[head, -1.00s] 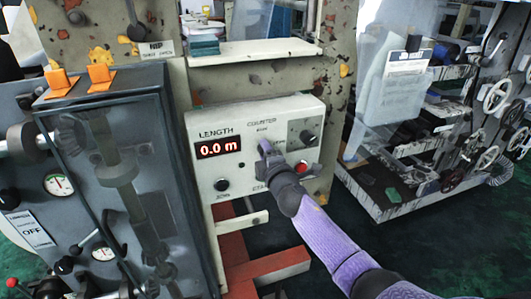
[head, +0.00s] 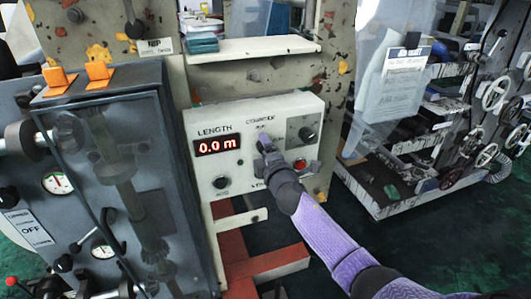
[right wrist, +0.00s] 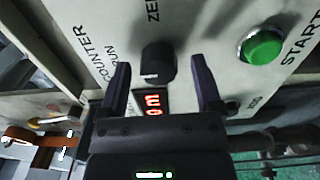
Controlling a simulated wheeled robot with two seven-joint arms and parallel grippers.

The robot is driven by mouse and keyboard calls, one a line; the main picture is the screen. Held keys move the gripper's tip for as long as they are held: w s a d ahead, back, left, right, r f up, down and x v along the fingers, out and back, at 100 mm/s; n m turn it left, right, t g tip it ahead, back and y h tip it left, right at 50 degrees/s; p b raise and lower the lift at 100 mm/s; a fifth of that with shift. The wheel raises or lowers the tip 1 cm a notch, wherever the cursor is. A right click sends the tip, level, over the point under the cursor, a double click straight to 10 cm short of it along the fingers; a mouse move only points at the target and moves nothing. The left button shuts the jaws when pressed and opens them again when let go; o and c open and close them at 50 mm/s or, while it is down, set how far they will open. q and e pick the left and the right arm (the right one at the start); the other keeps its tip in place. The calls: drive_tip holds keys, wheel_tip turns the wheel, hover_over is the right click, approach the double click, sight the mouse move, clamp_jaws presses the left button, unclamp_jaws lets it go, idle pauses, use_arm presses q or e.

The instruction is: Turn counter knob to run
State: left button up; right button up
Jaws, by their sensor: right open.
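The counter panel (head: 200,125) is a cream box with a red display (head: 217,146) reading 0.0 m. My right gripper (head: 263,140) is at the panel face, just under the COUNTER and RUN lettering, and hides the knob there in the head view. In the right wrist view, the black counter knob (right wrist: 158,62) lies between the two fingers of the open right gripper (right wrist: 160,75). A gap shows on each side of the knob. A small pale mark shows at the knob's lower end; RUN is printed to its left, ZERO above it. My left gripper is out of view.
The panel also has a dark knob (head: 308,134) at upper right, a red button (head: 300,165) and a black knob (head: 221,182) at lower left. A green START button (right wrist: 262,46) is beside the counter knob. A glazed grey cabinet (head: 120,190) stands at left.

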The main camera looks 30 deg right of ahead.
drive_tip(key=p+v, duration=0.2)
drive_tip(key=v, duration=0.8)
drive_tip(key=shift+w, duration=0.1)
drive_tip(key=s+a+f+m+g+y, duration=0.15)
drive_tip(key=s+f+m+g, duration=0.35)
drive_tip(key=f, duration=0.7)
drive_tip(key=s+a+f+m+g, duration=0.1)
drive_tip(key=s+a+f+g, duration=0.15)
drive_tip(key=s+f, duration=0.7)
drive_tip(key=s+a+f+m+g, duration=0.2)
drive_tip(key=s+f, duration=0.4)
drive_tip(key=s, duration=0.3)
drive_tip(key=s+a+f+m+g+y, duration=0.1)
drive_tip(key=s+a+f+m+g, duration=0.1)
drive_tip(key=s, duration=0.7)
drive_tip(key=s+a+f+m+g+y, duration=0.1)
drive_tip(key=s+a+f+m+g, duration=0.1)
drive_tip(key=s+f+g, duration=0.3)
drive_tip(key=s+a+f, duration=0.1)
drive_tip(key=s+f, duration=0.3)
drive_tip(key=shift+a+f+m+g, duration=0.2)
drive_tip(key=shift+f+m+g, duration=0.15)
drive_tip(key=shift+m, duration=0.05)
